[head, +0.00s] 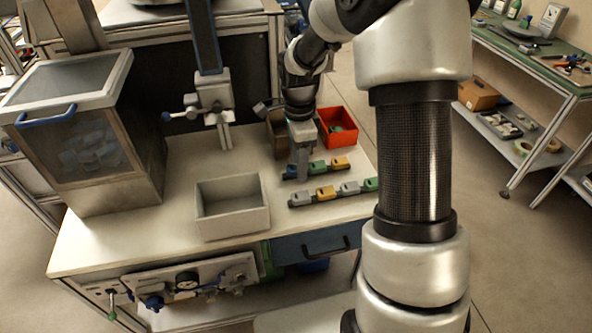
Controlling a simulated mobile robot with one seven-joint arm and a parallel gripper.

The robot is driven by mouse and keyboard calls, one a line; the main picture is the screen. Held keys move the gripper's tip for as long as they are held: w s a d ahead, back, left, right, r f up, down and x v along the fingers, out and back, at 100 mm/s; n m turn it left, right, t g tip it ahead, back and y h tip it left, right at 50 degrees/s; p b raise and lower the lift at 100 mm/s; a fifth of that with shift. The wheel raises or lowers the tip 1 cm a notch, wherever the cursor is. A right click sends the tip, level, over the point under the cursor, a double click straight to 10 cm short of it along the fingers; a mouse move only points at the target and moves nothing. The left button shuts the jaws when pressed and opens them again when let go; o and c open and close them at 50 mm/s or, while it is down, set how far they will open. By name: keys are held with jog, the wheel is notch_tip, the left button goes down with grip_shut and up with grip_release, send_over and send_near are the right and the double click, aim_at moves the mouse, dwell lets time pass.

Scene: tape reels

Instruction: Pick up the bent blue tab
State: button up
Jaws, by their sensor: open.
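The blue tab (289,172) sits at the left end of the back row of small coloured tabs on the white bench. It is small and partly hidden by my gripper, so I cannot tell its bend. My gripper (302,176) points down at the left end of that row, beside or just over the blue tab. Its jaws are open, but the fingers are too small to show whether the tab lies between them.
A green (318,167) and a yellow tab (340,163) continue the back row. A front row holds a yellow tab (325,194) among others. An open grey box (232,222) stands left, a red bin (338,141) behind. A clamp stand (213,95) rises behind the box.

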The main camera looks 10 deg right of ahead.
jog(key=shift+f, duration=0.2)
jog(key=c, duration=1.1)
jog(key=shift+r, duration=0.1)
